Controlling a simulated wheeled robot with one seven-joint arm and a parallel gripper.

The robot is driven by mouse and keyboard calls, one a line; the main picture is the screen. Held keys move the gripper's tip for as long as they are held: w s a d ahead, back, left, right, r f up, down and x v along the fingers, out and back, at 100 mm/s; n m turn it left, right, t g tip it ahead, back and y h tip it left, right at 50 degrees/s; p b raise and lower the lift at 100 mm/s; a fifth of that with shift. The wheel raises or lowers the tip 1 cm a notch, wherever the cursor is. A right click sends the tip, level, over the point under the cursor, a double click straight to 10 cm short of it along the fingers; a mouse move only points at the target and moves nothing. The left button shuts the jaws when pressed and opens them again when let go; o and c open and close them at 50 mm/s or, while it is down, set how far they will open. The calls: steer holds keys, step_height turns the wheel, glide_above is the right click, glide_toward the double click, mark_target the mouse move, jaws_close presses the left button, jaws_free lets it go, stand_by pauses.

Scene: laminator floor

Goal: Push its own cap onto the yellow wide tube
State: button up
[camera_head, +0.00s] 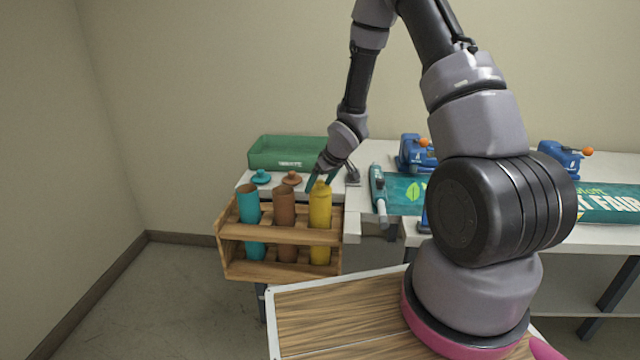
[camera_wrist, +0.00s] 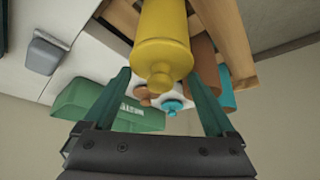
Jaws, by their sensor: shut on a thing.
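The yellow wide tube (camera_head: 320,215) stands upright in the right slot of a wooden rack (camera_head: 278,238). Its yellow cap (camera_head: 320,187) sits at the tube's top, in line with it. My gripper (camera_head: 321,180) is over the tube's top, with its green fingers on either side of the cap. In the wrist view the yellow cap (camera_wrist: 161,62), with its round knob, lies between the fingers against the end of the yellow tube (camera_wrist: 163,18). No clear gap shows between cap and tube, but I cannot tell how deep the cap sits.
A teal tube (camera_head: 249,205) and a brown tube (camera_head: 285,205) stand open in the rack. A teal cap (camera_head: 261,177) and a brown cap (camera_head: 292,178) lie on the table behind, before a green tray (camera_head: 290,152). Blue tools and a banner are to the right.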

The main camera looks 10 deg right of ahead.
steer(key=o, duration=1)
steer(key=shift+r, duration=3)
jaws_close()
steer(key=shift+s, duration=0.1)
